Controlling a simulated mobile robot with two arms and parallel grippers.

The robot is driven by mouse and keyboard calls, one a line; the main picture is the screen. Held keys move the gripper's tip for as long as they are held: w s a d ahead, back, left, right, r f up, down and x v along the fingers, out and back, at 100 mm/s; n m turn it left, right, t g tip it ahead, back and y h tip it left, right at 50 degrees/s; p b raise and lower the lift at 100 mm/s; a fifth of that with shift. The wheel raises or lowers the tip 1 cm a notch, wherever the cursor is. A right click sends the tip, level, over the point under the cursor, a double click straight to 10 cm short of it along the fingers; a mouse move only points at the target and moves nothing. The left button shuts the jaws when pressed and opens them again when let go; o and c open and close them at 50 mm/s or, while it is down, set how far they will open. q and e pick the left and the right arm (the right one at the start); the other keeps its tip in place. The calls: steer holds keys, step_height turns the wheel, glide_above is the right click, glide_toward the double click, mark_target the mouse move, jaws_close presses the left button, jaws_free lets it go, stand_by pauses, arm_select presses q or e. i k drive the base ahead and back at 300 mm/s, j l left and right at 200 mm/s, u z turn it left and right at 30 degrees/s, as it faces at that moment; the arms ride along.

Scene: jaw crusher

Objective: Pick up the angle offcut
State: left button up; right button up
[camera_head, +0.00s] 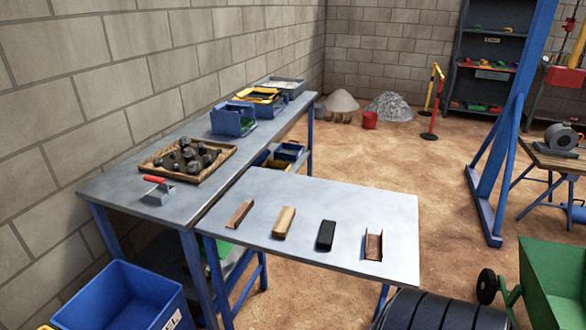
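Several small pieces lie in a spaced row on the near grey table (310,190). At the left is a narrow reddish-brown rusty piece (239,213), which looks like the angle offcut. To its right lie a pale wooden block (284,222) and a black block (326,235). At the right end is a rusty piece with raised sides (373,246), which looks like a channel. Nothing covers these pieces. Neither of my grippers is in view.
A long bench (130,205) along the wall holds a tray of dark stones (160,162), a red-handled tool (158,187) and bins (233,120). A blue crate (125,297), dark ribbed object (440,310) and green hopper (553,280) stand in front. Open floor lies behind the table.

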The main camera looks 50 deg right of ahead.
mark_target(240, 212)
steer(key=z, duration=1.35)
steer(key=l+u, duration=0.15)
steer(key=u, duration=0.3)
steer(key=l+u, duration=0.15)
steer(key=u, duration=0.3)
steer(key=l+u, duration=0.1)
steer(key=u, duration=0.35)
steer(key=l+u, duration=0.1)
steer(key=u, duration=0.4)
steer(key=k+l, duration=0.2)
steer(key=u, duration=0.05)
